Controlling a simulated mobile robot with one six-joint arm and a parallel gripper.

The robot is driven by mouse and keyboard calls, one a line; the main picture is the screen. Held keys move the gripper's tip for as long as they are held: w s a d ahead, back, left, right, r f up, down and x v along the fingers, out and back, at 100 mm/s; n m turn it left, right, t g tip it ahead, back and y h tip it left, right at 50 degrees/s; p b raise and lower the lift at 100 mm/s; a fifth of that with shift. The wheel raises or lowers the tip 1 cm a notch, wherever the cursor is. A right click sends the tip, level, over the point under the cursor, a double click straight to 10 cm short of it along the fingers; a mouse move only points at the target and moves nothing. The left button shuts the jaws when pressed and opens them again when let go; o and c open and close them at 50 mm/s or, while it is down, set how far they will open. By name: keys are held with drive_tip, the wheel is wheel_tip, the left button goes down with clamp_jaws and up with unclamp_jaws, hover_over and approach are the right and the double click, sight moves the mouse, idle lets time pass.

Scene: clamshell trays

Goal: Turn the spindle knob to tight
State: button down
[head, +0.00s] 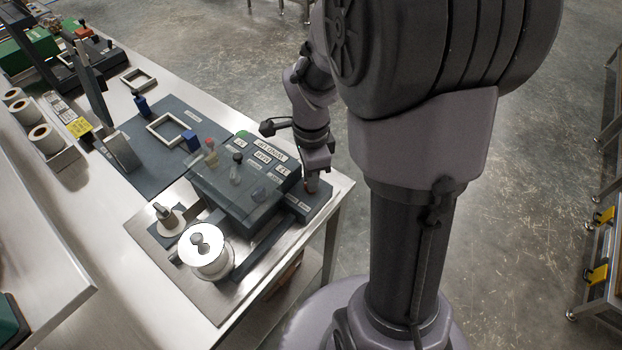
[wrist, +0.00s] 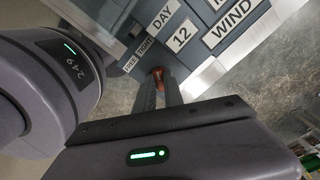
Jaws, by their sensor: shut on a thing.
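The orange-red spindle knob (wrist: 158,73) sits at the edge of the blue-grey machine (wrist: 206,47), beside small labels reading FREE and TIGHT. My gripper (wrist: 159,84) is shut on the knob, a finger on each side of it. The fingers hide most of the knob, and I cannot tell which label it points to. In the head view my gripper (head: 313,178) reaches down to the right end of the dark machine (head: 236,202), where a bit of red shows at the fingertips.
A white spool (head: 205,262) and a smaller holder (head: 168,219) stand in front of the machine. A dark mat (head: 160,170) with a pale frame (head: 170,128) and blue blocks lies behind. White rolls (head: 46,139) stand at left. The table's right edge is close to my gripper.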

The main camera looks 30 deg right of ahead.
drive_tip(key=shift+m+b, duration=0.3)
drive_tip(key=shift+m, duration=0.5)
drive_tip(key=c, duration=1.4)
unclamp_jaws()
drive_tip(key=shift+c, duration=0.2)
wheel_tip(320, 180, up, 18)
drive_tip(key=p, duration=0.7)
drive_tip(key=shift+f, duration=0.25)
